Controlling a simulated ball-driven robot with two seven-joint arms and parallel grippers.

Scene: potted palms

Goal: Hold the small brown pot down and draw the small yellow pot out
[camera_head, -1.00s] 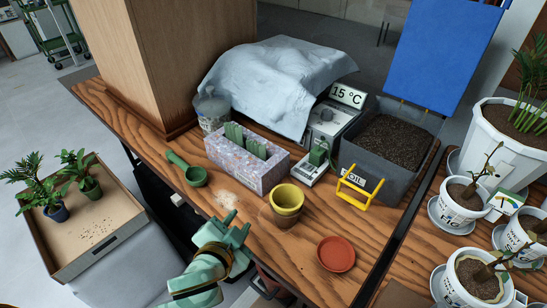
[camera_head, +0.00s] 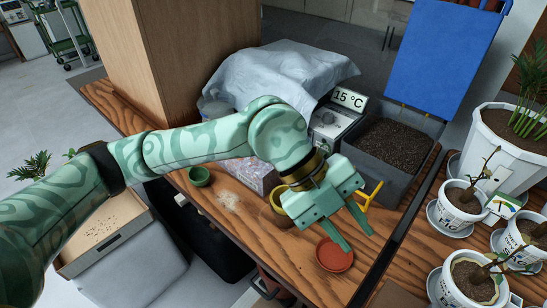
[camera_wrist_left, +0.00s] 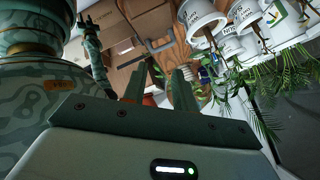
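The small yellow pot (camera_head: 277,199) is nested in the small brown pot (camera_head: 269,217) on the wooden table. My left gripper covers their right side in the head view. My left gripper (camera_head: 360,242) is open and empty, its two fingers apart, in front of the pots and above the terracotta saucer. It also shows in the wrist view (camera_wrist_left: 158,82) with a gap between the fingers. My right gripper (camera_wrist_left: 87,20) appears small at the upper left of the wrist view; its finger state is unclear. It is not in the head view.
A terracotta saucer (camera_head: 334,257) lies near the table's front edge. White potted plants (camera_head: 459,207) stand at the right.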

